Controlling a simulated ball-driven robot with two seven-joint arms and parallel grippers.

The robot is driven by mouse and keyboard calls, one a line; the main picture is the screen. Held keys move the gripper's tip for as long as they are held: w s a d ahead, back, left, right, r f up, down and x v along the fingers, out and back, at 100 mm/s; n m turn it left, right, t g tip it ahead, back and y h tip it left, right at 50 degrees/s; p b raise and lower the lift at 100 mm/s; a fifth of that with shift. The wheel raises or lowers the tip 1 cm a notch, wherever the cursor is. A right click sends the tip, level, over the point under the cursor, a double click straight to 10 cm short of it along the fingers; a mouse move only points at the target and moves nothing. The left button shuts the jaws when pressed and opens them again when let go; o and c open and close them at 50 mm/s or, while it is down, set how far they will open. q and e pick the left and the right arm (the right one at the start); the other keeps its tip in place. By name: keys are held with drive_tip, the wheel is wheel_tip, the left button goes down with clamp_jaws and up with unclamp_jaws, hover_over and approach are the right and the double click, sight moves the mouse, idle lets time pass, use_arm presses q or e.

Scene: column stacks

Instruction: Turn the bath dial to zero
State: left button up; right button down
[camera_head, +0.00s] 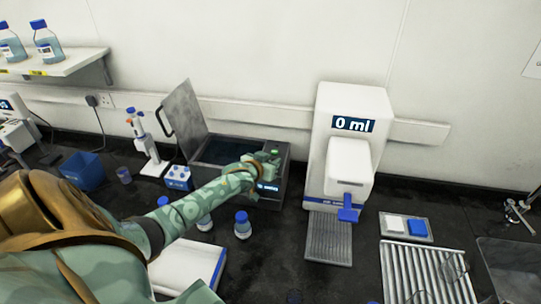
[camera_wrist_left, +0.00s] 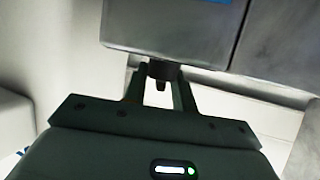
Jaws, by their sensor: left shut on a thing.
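The water bath (camera_head: 272,200) is a dark grey box with its lid (camera_head: 184,112) raised, at the middle of the head view. A small lit display (camera_head: 267,187) shows on its front, too small to read. The bath dial (camera_wrist_left: 160,72) is a short dark knob under the bath's grey front panel (camera_wrist_left: 165,32) in the left wrist view. My left gripper (camera_head: 266,161) is at the bath's front; the left wrist view shows its two fingers (camera_wrist_left: 160,84) on either side of the dial, shut on it. The arm and hand hide the dial in the head view.
A white dispenser (camera_head: 319,115) reading "0 ml" stands right of the bath. Blue-capped bottles (camera_head: 242,226) stand in front of the bath, near my forearm.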

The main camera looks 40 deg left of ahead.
use_arm(q)
drive_tip(key=shift+d+n+y, duration=0.1)
drive_tip(key=shift+n+y, duration=0.3)
drive_tip(key=shift+f+n+g+y, duration=0.1)
drive_tip(key=shift+n+g+y, duration=0.2)
drive_tip(key=shift+n+y, duration=0.4)
drive_tip(key=shift+n+g+y+b, duration=0.3)
drive_tip(key=shift+n+g+y, duration=0.1)
drive_tip(key=shift+n+y, duration=0.35)
drive_tip(key=o, duration=1)
drive_tip(key=shift+y, duration=0.25)
